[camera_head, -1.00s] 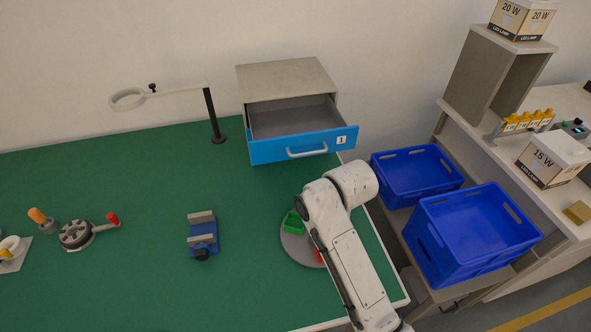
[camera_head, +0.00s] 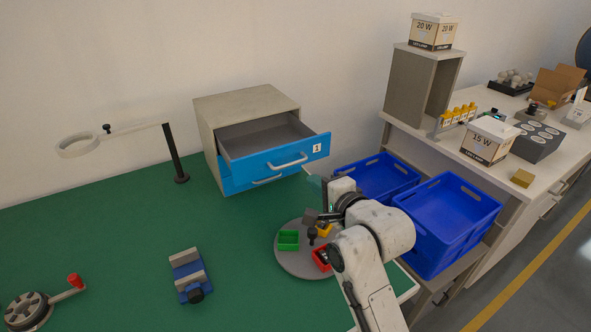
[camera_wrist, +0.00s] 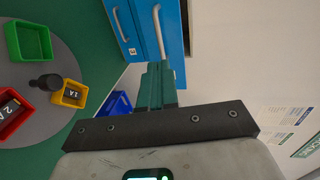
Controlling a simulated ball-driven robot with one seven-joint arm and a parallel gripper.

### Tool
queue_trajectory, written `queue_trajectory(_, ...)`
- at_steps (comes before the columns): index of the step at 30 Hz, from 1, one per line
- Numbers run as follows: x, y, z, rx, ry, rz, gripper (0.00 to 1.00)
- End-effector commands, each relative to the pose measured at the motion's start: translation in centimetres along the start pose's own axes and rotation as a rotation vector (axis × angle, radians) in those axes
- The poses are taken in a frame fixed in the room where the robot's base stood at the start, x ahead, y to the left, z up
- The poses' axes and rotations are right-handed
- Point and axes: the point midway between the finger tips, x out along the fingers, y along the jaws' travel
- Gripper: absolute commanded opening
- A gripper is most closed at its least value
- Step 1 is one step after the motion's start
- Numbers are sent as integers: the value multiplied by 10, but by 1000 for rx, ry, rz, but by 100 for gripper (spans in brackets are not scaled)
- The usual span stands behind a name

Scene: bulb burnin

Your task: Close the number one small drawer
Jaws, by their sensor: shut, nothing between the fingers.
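The number one small drawer (camera_head: 270,160) has a blue front with a white label "1" and a silver handle. It is pulled out of the grey cabinet (camera_head: 245,102), and its empty inside shows. A second blue front with a handle is below it. The blue fronts and handles (camera_wrist: 157,30) also show at the top of the wrist view.
A grey turntable (camera_head: 290,262) with green, yellow and red bins lies below my gripper. Blue crates (camera_head: 445,215) stand on the right. A lamp post (camera_head: 174,152) stands left of the cabinet, and a blue vise (camera_head: 190,276) lies in front. The green table between is clear.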

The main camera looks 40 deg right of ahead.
Motion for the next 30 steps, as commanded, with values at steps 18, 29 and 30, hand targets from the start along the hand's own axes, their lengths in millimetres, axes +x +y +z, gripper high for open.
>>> queue_trajectory(18,92,0,0,-2,0,2,0)
queue_trajectory(29,95,1,0,-2,0,2,0)
queue_trajectory(30,95,1,0,-2,0,2,0)
